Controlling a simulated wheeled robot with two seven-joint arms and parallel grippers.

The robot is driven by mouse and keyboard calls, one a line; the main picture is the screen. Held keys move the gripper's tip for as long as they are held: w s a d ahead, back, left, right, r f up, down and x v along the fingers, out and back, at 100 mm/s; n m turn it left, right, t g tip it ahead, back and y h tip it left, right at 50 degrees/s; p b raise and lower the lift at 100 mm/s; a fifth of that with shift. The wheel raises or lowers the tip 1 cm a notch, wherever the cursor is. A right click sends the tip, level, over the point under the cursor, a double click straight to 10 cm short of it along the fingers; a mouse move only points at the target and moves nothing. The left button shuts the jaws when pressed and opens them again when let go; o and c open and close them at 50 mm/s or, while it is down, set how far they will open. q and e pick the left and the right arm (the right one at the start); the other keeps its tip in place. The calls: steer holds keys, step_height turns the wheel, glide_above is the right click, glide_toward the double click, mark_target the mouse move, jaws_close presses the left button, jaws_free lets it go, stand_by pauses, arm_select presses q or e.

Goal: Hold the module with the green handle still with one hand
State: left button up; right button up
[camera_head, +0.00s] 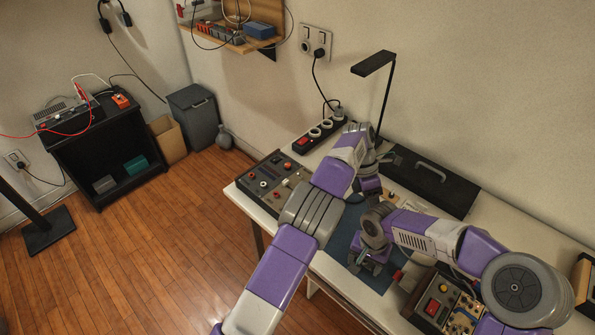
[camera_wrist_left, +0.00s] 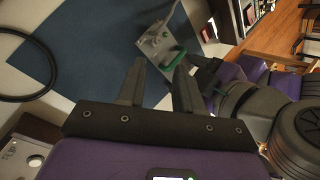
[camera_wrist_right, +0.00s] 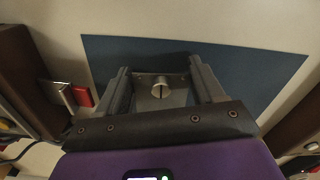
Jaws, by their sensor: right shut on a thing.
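The module with the green handle shows in the left wrist view as a grey plate (camera_wrist_left: 153,42) with small knobs and a green handle (camera_wrist_left: 173,58), at the edge of the blue mat. In the right wrist view its grey face (camera_wrist_right: 160,90) with a slotted knob sits between the fingers of my right gripper (camera_wrist_right: 162,85). The right gripper is shut on it, low over the mat in the head view (camera_head: 368,262). The green handle is hidden there. My left gripper (camera_wrist_left: 160,66) is open and empty, apart from the module; its fingertips are unclear in the head view.
The blue mat (camera_wrist_right: 255,65) lies on the white table. A red block (camera_wrist_right: 83,96) is beside the right gripper. A control panel (camera_head: 448,303) stands at the front right, another (camera_head: 268,184) at the left. A black case (camera_head: 425,182) and lamp (camera_head: 385,95) are behind.

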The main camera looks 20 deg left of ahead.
arm_select(q)
steer(key=d+r+n+t+y, duration=0.1)
steer(key=d+r+y, duration=0.2)
steer(key=d+r, duration=0.1)
steer(key=w+a+f+m+t+y, duration=0.1)
steer(key=a, duration=0.9)
steer(key=w+a+f+m+t+y, duration=0.1)
steer(key=w+a+f, duration=0.1)
steer(key=a, duration=0.7)
steer(key=w+a+f+m+t+y, duration=0.1)
steer(key=a+f+y, duration=0.1)
steer(key=a, duration=0.8)
steer(key=shift+w+a+f, duration=0.25)
steer(key=shift+w+a, duration=0.05)
steer(key=shift+w, duration=0.1)
steer(key=shift+c, duration=0.5)
